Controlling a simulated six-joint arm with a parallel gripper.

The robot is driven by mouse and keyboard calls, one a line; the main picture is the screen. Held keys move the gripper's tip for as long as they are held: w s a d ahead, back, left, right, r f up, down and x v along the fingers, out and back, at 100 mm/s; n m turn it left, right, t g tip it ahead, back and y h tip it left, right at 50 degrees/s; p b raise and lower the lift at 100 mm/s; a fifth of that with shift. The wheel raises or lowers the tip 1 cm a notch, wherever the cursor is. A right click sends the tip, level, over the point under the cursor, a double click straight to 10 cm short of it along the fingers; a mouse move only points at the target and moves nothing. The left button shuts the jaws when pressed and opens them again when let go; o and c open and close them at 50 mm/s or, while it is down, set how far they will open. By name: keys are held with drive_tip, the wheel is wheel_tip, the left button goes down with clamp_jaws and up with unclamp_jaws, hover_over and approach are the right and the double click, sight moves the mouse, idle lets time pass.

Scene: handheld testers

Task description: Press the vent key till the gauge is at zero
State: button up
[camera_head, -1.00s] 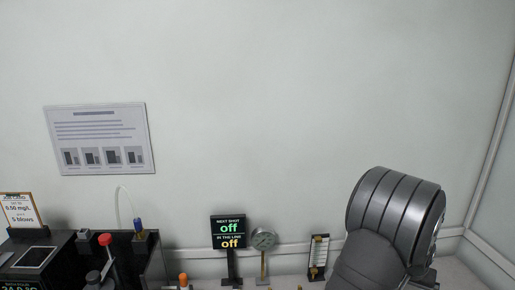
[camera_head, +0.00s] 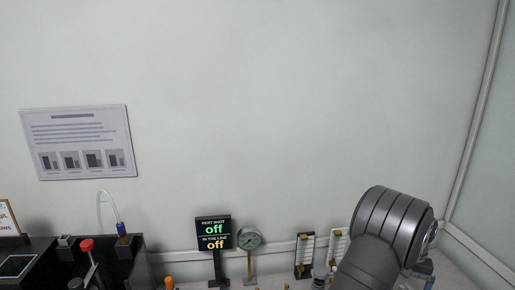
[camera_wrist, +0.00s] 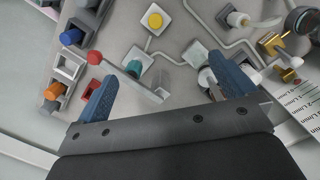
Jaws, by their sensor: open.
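The round gauge (camera_head: 249,238) stands on a post near the wall in the head view. Its face is too small to read. In the wrist view my gripper (camera_wrist: 165,92) is open, with two blue fingers apart and nothing seen between their tips except the panel below. A yellow round button (camera_wrist: 154,20) on a white plate lies beyond the fingers. No label shows which is the vent key.
A black display (camera_head: 213,236) reading "off" twice stands left of the gauge. Scale tubes (camera_head: 305,254) stand to its right. In the wrist view, a red knob (camera_wrist: 94,58), an orange plug (camera_wrist: 54,91) and gold fittings (camera_wrist: 280,48) surround the keys. Raised pipes cross the panel.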

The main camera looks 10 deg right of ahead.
drive_tip(key=shift+c, duration=0.2)
drive_tip(key=c, duration=1.5)
drive_tip(key=shift+n, duration=0.4)
clamp_jaws()
drive_tip(key=s+a+r+n, duration=0.1)
drive_tip(key=r+n, duration=0.2)
drive_tip(key=n, duration=0.9)
drive_tip(key=s+a+r+n+h, duration=0.1)
drive_tip(key=s+a+r+n, duration=0.1)
drive_tip(key=n, duration=1)
drive_tip(key=shift+s+a+r+t, duration=0.2)
drive_tip(key=shift+a+r+t, duration=0.05)
drive_tip(key=shift+r+t, duration=0.2)
